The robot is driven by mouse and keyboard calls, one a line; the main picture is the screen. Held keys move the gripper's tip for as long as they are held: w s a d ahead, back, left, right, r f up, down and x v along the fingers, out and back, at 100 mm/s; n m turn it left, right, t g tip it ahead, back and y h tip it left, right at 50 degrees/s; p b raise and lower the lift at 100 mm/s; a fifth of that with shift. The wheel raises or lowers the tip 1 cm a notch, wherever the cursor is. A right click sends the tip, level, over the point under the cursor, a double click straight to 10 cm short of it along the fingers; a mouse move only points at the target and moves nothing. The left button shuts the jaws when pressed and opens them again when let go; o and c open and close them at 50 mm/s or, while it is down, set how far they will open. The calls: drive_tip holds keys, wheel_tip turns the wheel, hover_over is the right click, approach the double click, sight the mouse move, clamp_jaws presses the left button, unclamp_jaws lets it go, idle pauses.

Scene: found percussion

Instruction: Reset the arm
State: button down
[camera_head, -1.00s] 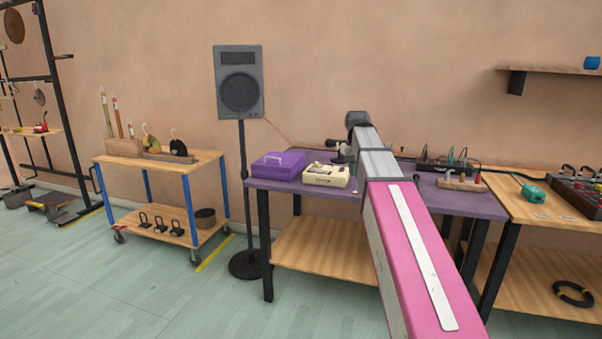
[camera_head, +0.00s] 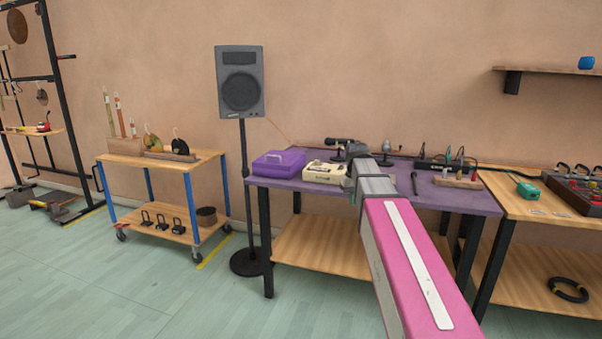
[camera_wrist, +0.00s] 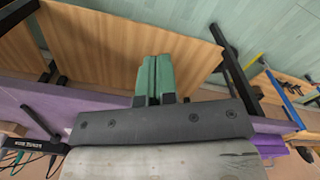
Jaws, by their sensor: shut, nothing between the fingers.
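My gripper (camera_wrist: 153,78) shows in the wrist view with its two green fingers together and nothing between them. Beyond the fingers are the wooden lower shelf (camera_wrist: 85,42) and the purple tabletop (camera_wrist: 50,112) of the bench. In the head view my pink and grey arm reaches over the front of the purple-topped table (camera_head: 462,198), and it mostly hides the gripper there.
The purple case (camera_head: 278,164) and a cream box (camera_head: 322,172) are left of my arm; microphones stand behind it. A speaker (camera_head: 240,82) on a stand and a wheeled cart (camera_head: 125,158) are further left. A wooden table (camera_head: 540,212) adjoins at right. The left floor is open.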

drive_tip(key=s+f+m, duration=0.1)
drive_tip(key=s+f, duration=0.8)
drive_tip(key=f, duration=0.4)
drive_tip(key=s+f, duration=0.9)
drive_tip(key=f, duration=0.5)
drive_tip(key=shift+s+f+m, duration=0.3)
drive_tip(key=shift+s+m, duration=0.05)
drive_tip(key=shift+m, duration=0.05)
drive_tip(key=shift+w, duration=0.1)
